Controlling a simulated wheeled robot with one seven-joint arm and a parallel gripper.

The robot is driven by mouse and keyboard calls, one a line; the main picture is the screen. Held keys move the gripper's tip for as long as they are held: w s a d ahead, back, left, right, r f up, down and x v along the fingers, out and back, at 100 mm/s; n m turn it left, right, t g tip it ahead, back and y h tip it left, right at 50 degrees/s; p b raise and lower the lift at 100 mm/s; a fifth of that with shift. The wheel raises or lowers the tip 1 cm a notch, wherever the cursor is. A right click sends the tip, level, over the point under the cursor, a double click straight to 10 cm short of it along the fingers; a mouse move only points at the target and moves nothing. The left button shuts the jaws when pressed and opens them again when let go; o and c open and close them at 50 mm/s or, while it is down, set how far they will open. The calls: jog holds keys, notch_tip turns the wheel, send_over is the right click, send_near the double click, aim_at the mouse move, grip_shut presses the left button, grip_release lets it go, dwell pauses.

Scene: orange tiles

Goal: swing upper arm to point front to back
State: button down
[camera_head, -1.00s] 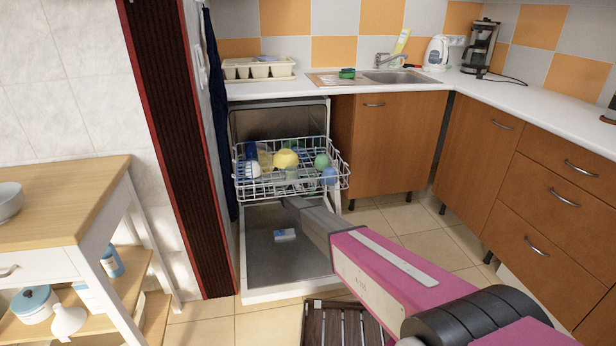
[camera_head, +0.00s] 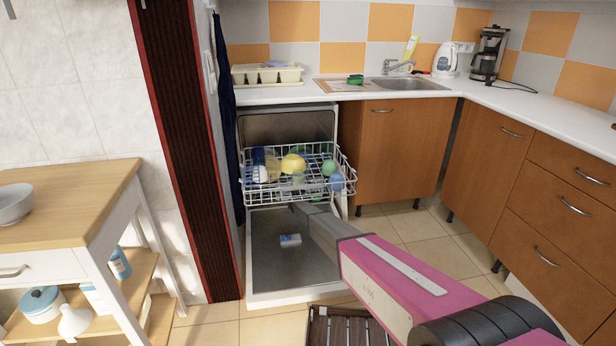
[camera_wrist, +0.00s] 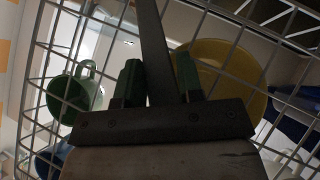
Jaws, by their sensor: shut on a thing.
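The dishwasher's upper arm is a grey bar (camera_wrist: 153,45) under the rack; in the wrist view it runs almost straight up the picture from between my fingers, leaning slightly left at the top. My gripper (camera_wrist: 158,80) is shut on this bar, with one green-padded finger on each side. In the head view my gripper (camera_head: 298,208) is just below the upper rack (camera_head: 345,180), partly hidden behind my own arm. The upper arm cannot be made out in the head view.
The rack holds a yellow bowl (camera_head: 293,163), a green cup (camera_wrist: 72,92) and other dishes. The open dishwasher door (camera_head: 265,270) lies below with a small packet (camera_head: 290,240) on it. A wooden side table (camera_head: 70,200) stands left; brown cabinets (camera_head: 400,150) stand right.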

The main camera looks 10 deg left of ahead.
jog(key=a+n+y, duration=0.6)
jog(key=n+y, duration=0.1)
jog(key=y, duration=0.9)
jog(key=shift+g+y, duration=0.3)
jog(key=shift+g, duration=0.1)
jog(key=shift+s+a+y, duration=0.1)
jog(key=shift+a+y, duration=0.05)
jog(key=shift+y, duration=0.15)
jog(key=c, duration=0.8)
grip_release()
jog(key=shift+o, duration=0.2)
jog(key=shift+f, duration=0.1)
jog(key=v, duration=1)
jog(key=shift+s+f, duration=0.15)
jog(key=shift+s, duration=0.2)
jog(key=shift+s, duration=0.1)
